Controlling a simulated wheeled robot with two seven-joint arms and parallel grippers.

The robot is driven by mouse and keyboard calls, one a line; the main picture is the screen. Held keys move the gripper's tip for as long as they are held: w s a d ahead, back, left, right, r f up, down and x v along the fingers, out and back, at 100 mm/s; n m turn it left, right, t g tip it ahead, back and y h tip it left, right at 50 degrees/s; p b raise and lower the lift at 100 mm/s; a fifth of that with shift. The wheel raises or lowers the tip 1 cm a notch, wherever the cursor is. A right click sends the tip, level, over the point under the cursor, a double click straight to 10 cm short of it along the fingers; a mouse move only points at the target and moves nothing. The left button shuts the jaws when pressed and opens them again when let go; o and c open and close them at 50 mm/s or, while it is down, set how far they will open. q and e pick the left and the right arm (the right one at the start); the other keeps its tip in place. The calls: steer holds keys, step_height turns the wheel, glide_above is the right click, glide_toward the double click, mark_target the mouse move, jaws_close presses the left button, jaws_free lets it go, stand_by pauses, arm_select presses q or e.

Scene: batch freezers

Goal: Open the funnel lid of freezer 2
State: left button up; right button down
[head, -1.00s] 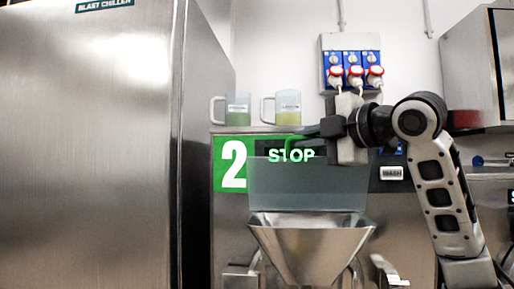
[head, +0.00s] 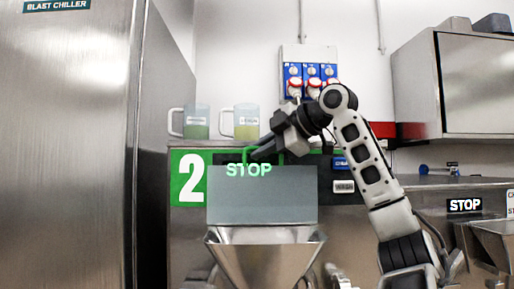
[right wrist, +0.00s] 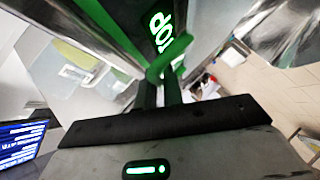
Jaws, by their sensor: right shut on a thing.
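Freezer 2, marked by a green sign with a white 2 (head: 188,178), stands in the middle of the head view. Its funnel lid (head: 262,203) is a grey panel above the steel funnel (head: 265,262), with glowing STOP lettering near its top edge. A green handle (head: 246,155) shows at that edge. My right gripper (head: 258,154) reaches in from the right and is shut on the handle. In the right wrist view, the fingers (right wrist: 159,92) are at the green handle (right wrist: 158,66), beside the lettering. I cannot tell the lid's exact tilt. My left gripper is not in view.
Two measuring jugs (head: 196,122) (head: 246,121) stand on the freezer top behind the lid. The blast chiller (head: 70,150) fills the left side. A wall socket box (head: 309,72) hangs behind my arm. Another funnel (head: 494,245) is at the right edge.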

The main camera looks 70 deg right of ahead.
steer(key=c, duration=1.5)
jaws_free()
steer(key=shift+s, duration=0.1)
steer(key=v, duration=1.6)
